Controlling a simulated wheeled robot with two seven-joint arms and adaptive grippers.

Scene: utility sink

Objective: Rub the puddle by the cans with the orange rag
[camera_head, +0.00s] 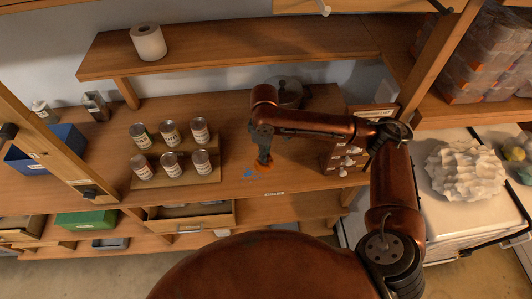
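My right gripper (264,156) points down at the wooden counter from above, right of the cans. The orange rag (260,167) lies under its fingertips at counter level, and the fingers appear closed on it. Part of the rag is hidden by the gripper. A small blue puddle (249,174) shows on the counter just left of and in front of the rag. Several labelled cans (171,133) stand in two rows on a low wooden tray (205,178) left of the puddle. My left gripper is not in view.
A grey pot (289,92) stands behind my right arm. A small drawer unit (341,158) is to the right. A shelf (230,47) with a paper roll (148,42) hangs above the counter. An open drawer (190,216) juts out below the cans.

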